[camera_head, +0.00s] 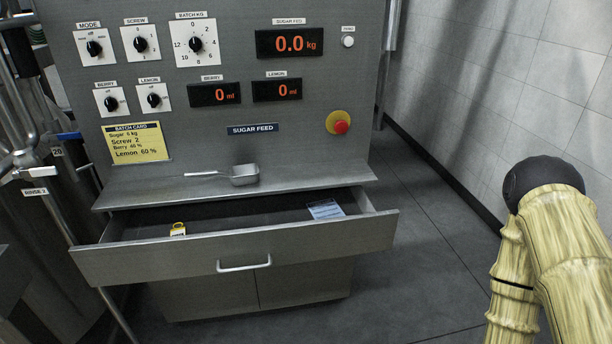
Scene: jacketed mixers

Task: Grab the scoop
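The scoop (243,175) is a small grey metal pan with a straight handle. It lies on the narrow metal shelf (330,178) of the control cabinet, under the sugar feed label. Its handle points left and its bowl is on the right. Nothing covers it. My arm shows at the lower right, well apart from the scoop. My gripper is not in view.
Below the shelf an open drawer (330,241) juts out, holding a yellow padlock (178,229) and a paper card (325,209). A red emergency button (340,126) sits on the panel. Pipes and a tank stand at left. The floor at right is clear.

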